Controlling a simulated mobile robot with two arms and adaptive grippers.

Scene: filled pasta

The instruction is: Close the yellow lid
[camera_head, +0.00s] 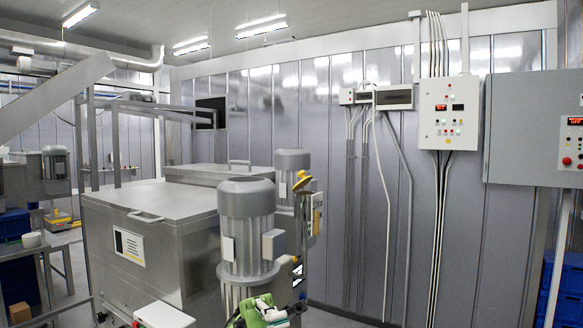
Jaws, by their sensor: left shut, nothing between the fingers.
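A small yellow piece (302,182), which looks like the yellow lid, sits beside the rear grey motor at mid-picture. It looks tilted up, but its hinge and what it covers are too small to tell. My left gripper (263,311) shows at the bottom edge, partly cut off, in front of the near motor's base. It is shut and holds nothing. It is well below the yellow piece and apart from it. My right gripper is not in view.
A large grey motor (247,225) stands between my gripper and the rear motor (291,170). A steel machine with a flat cover (150,202) fills the left. Control boxes (449,112) hang on the wall at right. Floor is free at lower right.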

